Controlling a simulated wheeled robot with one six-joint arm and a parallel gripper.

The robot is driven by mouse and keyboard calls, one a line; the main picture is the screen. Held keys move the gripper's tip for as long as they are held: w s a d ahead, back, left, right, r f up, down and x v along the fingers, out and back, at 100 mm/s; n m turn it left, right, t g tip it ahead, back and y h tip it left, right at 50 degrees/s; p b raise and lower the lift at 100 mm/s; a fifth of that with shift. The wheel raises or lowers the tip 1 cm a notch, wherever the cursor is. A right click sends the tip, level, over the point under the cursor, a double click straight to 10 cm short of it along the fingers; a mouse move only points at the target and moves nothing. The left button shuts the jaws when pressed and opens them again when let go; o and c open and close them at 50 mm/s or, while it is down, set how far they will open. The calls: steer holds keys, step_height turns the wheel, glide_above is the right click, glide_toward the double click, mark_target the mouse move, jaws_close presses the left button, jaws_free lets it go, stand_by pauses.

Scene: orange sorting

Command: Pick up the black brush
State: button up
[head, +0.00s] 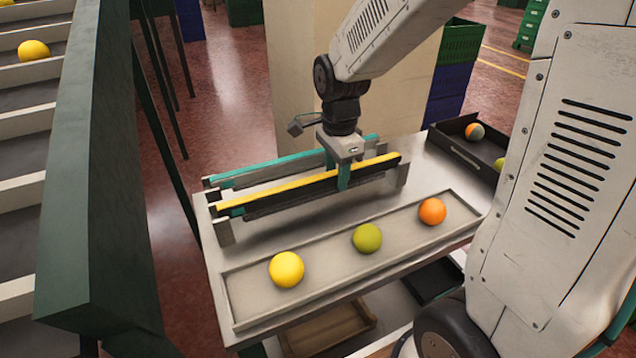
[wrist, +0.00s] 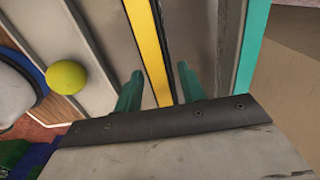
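The black brush (head: 300,194) is a long, dark bar with a yellow strip along its top. It lies lengthwise in a rack on the grey table. In the wrist view its yellow strip (wrist: 152,45) runs between my two teal fingers. My gripper (head: 338,172) is lowered over the brush, right of its middle. In the wrist view my gripper (wrist: 158,74) is open, with a finger on each side of the strip and small gaps visible. In the head view the near finger covers part of the brush, and the far finger is mostly hidden.
A shallow tray (head: 322,300) in front holds a yellow ball (head: 286,269), a green ball (head: 367,238) and an orange ball (head: 432,212). A teal rail (head: 270,168) runs behind the brush. A black tray (head: 460,152) with fruit stands at the right. Green sorting shelves (head: 100,200) rise at the left.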

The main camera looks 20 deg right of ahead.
jaws_close()
steer(key=shift+r, duration=0.1)
